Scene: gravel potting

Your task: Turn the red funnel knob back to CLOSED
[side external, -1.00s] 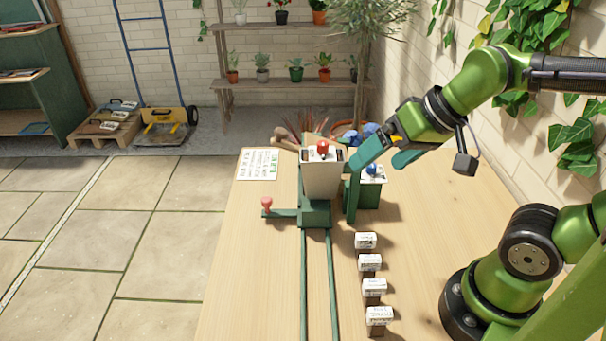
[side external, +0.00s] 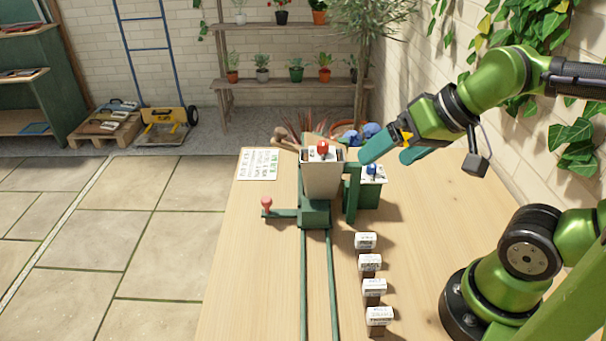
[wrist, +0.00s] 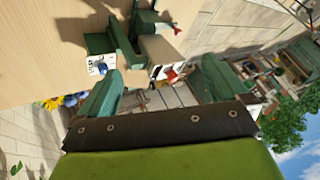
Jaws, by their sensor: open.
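The red funnel knob (side external: 323,148) sits on the white plate on top of the pale tapered funnel (side external: 322,178), held in a green stand. It also shows in the wrist view (wrist: 172,76), beyond the fingers and between them in the picture. The knob's exact pointing and the plate's lettering are too small to read. My gripper (side external: 392,150) is open and empty, to the right of the funnel and about level with its top, apart from the knob. Its two green fingers (wrist: 158,86) stand wide apart in the wrist view.
A blue knob (side external: 371,169) sits on a green box right of the funnel. Several white-labelled blocks (side external: 374,287) stand in a row on the table. A pink-topped lever (side external: 267,204) sticks out left. A printed sheet (side external: 257,164) lies behind. Green rails run forward from the stand.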

